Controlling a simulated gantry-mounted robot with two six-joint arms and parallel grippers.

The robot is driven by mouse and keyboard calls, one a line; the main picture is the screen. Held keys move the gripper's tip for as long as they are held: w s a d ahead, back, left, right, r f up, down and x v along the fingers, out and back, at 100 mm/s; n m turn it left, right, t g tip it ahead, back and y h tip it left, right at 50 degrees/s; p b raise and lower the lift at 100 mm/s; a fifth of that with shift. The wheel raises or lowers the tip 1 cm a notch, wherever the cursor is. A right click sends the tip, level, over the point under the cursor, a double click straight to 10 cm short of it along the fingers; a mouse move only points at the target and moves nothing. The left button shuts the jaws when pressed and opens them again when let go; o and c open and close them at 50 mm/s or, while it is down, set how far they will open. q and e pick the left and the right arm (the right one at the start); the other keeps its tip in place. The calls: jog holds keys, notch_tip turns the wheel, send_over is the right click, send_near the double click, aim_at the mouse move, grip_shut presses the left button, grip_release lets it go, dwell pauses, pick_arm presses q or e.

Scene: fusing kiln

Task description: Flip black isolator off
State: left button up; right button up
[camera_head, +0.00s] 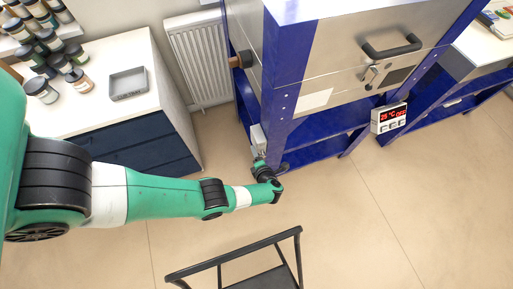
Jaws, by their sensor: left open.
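A small light grey box (258,138) is fixed to the side of the blue kiln frame, low on the near left leg. My left gripper (261,157) is at the lower end of this box, with its fingertips close to it or touching it; I cannot tell which. It is small in the picture, and it is open. The black isolator is not clearly visible; the gripper may cover it. My right gripper is out of view.
The kiln (340,60) stands on a blue frame with a display (389,117) reading 25 °C and OFF. A black-framed cart (240,258) stands in front. A radiator (199,60) and a jar-topped cabinet (120,115) are left. Floor lies open right.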

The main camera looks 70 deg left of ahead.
pick_arm(q)
jog(key=p+v, duration=0.3)
jog(key=v, duration=0.4)
jog(key=shift+d+r+p, duration=0.15)
jog(key=shift+r+p, duration=0.05)
jog(key=shift+p, duration=0.1)
jog(key=shift+r, duration=0.1)
